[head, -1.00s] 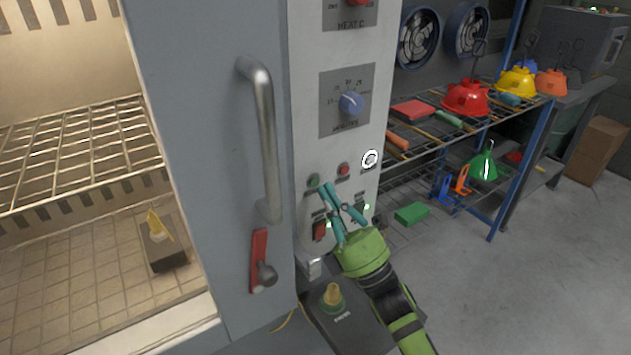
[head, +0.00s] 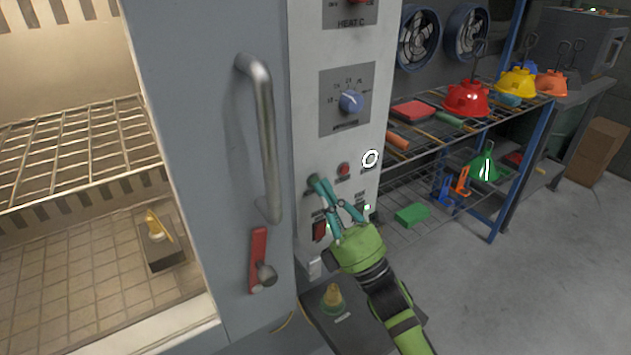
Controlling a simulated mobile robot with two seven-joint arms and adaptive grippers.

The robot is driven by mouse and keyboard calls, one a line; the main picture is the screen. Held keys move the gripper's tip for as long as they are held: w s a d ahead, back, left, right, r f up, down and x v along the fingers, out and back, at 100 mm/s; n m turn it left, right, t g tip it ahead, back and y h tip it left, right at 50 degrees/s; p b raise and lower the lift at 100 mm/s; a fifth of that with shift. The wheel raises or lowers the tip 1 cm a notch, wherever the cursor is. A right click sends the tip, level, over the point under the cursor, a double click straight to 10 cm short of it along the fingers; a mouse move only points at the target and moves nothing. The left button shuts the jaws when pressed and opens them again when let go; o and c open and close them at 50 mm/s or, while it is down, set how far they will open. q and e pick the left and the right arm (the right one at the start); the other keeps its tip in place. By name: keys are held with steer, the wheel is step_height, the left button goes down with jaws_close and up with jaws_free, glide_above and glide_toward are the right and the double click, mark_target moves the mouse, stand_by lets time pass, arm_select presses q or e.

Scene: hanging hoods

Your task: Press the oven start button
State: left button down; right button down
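The oven's light control panel (head: 336,148) stands upright in the middle of the head view. A small green button showed at its lower left earlier; my fingertips now hide it. A red button (head: 344,169) is just right of it, and a white-ringed round control (head: 370,159) is further right. The small labels are too blurred to read. My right gripper (head: 317,182) comes up from below with its teal fingers converging to a closed tip over the green button's place. It holds nothing. I cannot tell whether the button is pressed in. My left gripper is not in view.
The oven door's metal handle (head: 266,140) and a red latch (head: 259,262) are left of the panel. A red rocker switch (head: 319,231) sits below the buttons. A wire shelf (head: 440,150) with coloured hoods stands at right. Floor at the lower right is clear.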

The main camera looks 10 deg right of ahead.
steer(key=shift+w+a, duration=0.1)
steer(key=shift+w, duration=0.15)
steer(key=shift+s, duration=0.1)
stand_by(0.5)
steer(key=shift+s+d, duration=0.25)
steer(key=shift+s, duration=0.4)
steer(key=s, duration=0.1)
steer(key=s+d+p, duration=0.1)
steer(key=s, duration=0.2)
steer(key=shift+s+d, duration=0.35)
stand_by(0.5)
